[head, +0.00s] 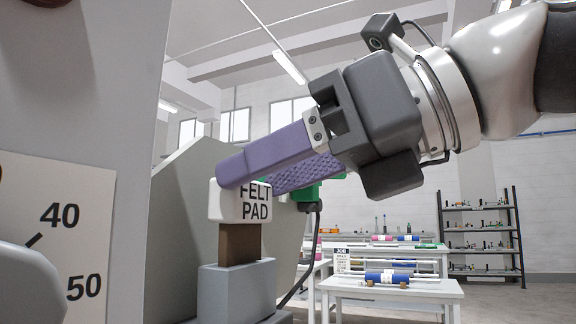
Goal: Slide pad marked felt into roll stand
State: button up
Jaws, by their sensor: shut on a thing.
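The pad marked FELT PAD (252,207) is a white block with black letters on top of a brown body. It stands upright in the centre-left of the head view. My gripper (243,183) comes in from the upper right with two long purple fingers. The near finger crosses in front of the white block's top and the textured far finger passes behind it, so the jaws are shut on the pad. The brown lower part meets a grey block-shaped holder (236,290), perhaps part of the roll stand. How deep it sits in there is hidden.
A large grey panel with a scale plate (62,232) reading 40 and 50 stands close on the left. A green part (308,193) with a cable is behind the far finger. White tables (388,290) with rolls and a dark shelf (483,240) stand farther back.

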jog(key=shift+f+b, duration=0.55)
jog(key=shift+f, duration=0.25)
jog(key=o, duration=1.1)
jog(key=shift+o, duration=0.2)
jog(key=p+v, duration=0.2)
jog(key=v, duration=0.6)
jog(key=shift+w, duration=0.1)
